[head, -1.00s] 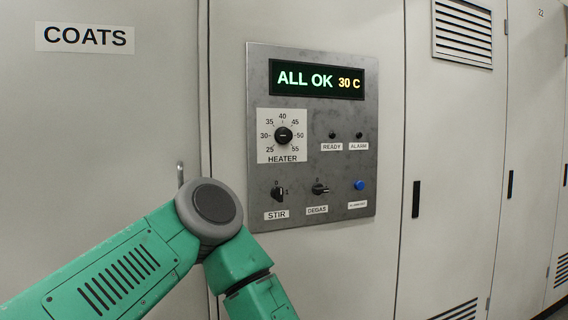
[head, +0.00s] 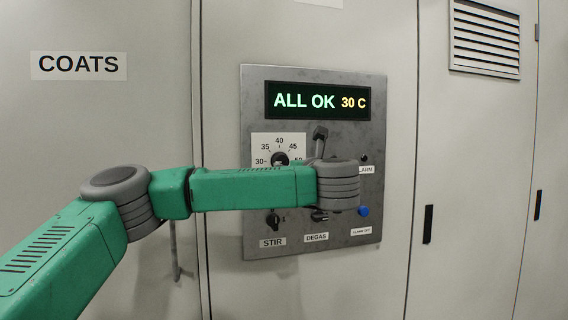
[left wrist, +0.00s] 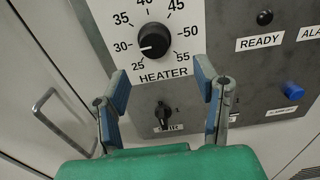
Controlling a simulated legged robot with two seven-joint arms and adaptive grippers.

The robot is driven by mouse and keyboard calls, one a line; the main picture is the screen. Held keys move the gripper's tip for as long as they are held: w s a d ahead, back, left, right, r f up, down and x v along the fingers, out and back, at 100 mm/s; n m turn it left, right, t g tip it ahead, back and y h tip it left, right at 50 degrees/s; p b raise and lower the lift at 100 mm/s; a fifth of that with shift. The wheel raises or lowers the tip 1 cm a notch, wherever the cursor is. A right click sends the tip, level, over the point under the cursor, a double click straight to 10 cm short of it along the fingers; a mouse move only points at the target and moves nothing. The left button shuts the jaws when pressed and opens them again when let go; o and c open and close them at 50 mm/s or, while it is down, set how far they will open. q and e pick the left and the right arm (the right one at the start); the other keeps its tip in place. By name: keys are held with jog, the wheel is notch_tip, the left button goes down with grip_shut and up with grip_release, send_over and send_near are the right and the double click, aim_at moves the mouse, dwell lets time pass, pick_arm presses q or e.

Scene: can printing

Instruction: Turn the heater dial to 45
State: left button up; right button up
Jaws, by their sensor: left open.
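The heater dial (left wrist: 153,42) is a round black knob on a white HEATER plate (left wrist: 106,22) with numbers from 25 to 55. Its white mark points near 30 in the left wrist view. In the head view the dial (head: 280,158) shows just above my left forearm, which hides its lower part. The display (head: 318,101) reads ALL OK 30 C. My left gripper (left wrist: 163,82) is open and empty, its blue-padded fingers apart below the dial and not around it. My right gripper is in neither view.
Below the dial are the black STIR knob (left wrist: 163,113) and the DEGAS knob (head: 319,216), partly behind my arm. A blue button (head: 363,211) is at the lower right. A door handle (left wrist: 62,120) sticks out at the left.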

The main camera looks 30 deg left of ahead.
aim_at(281, 161)
pick_arm(q)
jog(key=x, duration=0.5)
jog(key=s+p+x, duration=0.1)
jog(key=x, duration=0.2)
jog(key=shift+w+a+f, duration=0.15)
jog(key=shift+w+a, duration=0.15)
jog(key=shift+a, duration=0.4)
jog(key=shift+d, duration=0.45)
jog(key=shift+w+d, duration=0.1)
jog(key=shift+d, duration=0.15)
jog(key=shift+c, duration=1.3)
jog(key=shift+d, duration=0.1)
jog(key=c, duration=0.6)
jog(key=shift+r, duration=0.25)
jog(key=c, duration=0.3)
jog(key=shift+s+a, duration=0.2)
jog(key=shift+a, duration=0.15)
